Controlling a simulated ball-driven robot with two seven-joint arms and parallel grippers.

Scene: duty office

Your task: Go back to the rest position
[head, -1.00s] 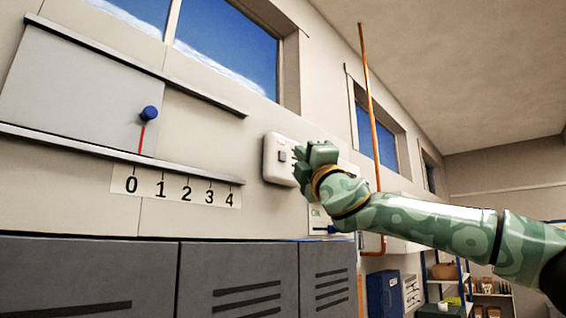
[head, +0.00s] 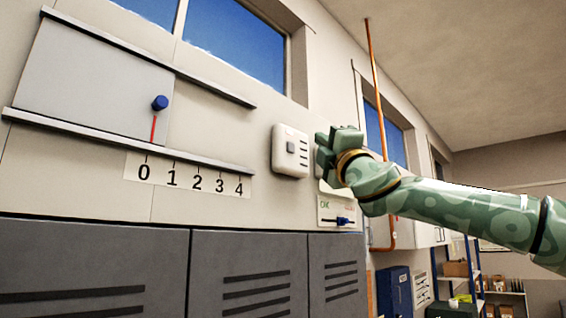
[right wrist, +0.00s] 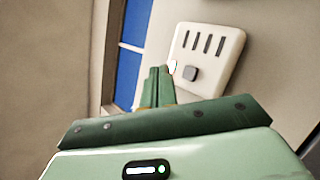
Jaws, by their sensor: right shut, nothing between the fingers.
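My right gripper (head: 335,141) is in front of the wall, just right of a white wall box (head: 290,151) with a grey square button and several dark slots. In the right wrist view my right gripper's fingers (right wrist: 157,87) are together with nothing between them, and the white box (right wrist: 207,55) shows beyond them, to the right. I cannot tell from the head view how far the gripper is from the wall. My left gripper is not in view.
A sliding panel (head: 88,80) with a blue knob (head: 160,103) runs on rails above a 0-to-4 scale (head: 190,178); its red pointer is at 0. Grey lockers (head: 85,268) stand below. A small OK panel (head: 327,209) and a copper pipe (head: 376,90) are near my right arm.

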